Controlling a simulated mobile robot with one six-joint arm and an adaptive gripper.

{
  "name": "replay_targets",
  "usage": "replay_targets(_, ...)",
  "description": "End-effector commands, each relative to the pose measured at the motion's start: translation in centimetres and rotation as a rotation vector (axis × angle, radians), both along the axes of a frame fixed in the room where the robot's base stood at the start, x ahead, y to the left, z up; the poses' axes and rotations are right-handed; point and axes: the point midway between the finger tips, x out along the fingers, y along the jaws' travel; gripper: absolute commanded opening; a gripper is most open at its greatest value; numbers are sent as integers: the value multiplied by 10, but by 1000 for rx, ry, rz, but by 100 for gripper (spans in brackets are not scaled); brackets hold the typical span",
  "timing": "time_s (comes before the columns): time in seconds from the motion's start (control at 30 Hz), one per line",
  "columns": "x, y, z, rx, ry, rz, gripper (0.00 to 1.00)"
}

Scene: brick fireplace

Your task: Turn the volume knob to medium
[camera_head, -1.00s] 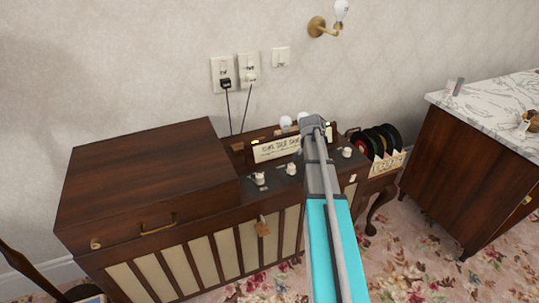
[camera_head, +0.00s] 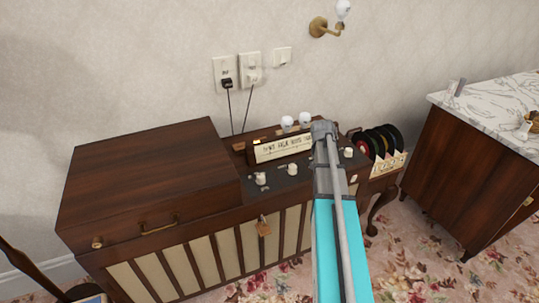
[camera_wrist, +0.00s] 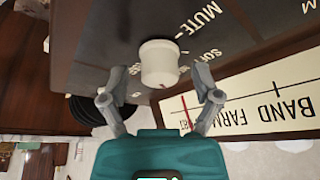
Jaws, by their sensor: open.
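The wooden radio cabinet (camera_head: 190,222) stands against the wall, with a dark control panel (camera_head: 275,183) bearing several white knobs. In the wrist view, a white knob (camera_wrist: 160,62) with a small red mark stands on the dark panel near lettering reading "MUTE" and "SO…", partly cut off. My gripper (camera_wrist: 160,88) is open, its two fingers on either side of this knob with visible gaps; it does not hold it. In the head view my arm covers part of the panel and the fingertips are hidden. The dial plate (camera_wrist: 270,100) lies beside the knob.
Two white bulb-like pieces (camera_head: 296,122) stand behind the dial plate. Black records (camera_head: 380,140) sit in a rack at the cabinet's right. A marble-topped cabinet (camera_head: 490,105) stands further right. Two cords hang from wall plugs behind the radio.

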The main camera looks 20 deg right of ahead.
Motion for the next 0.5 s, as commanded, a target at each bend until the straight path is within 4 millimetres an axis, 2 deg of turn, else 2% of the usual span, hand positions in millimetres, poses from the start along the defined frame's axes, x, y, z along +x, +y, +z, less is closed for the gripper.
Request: replay_targets(0.5, 0, 0, 0, 0, -2, 293, 81)
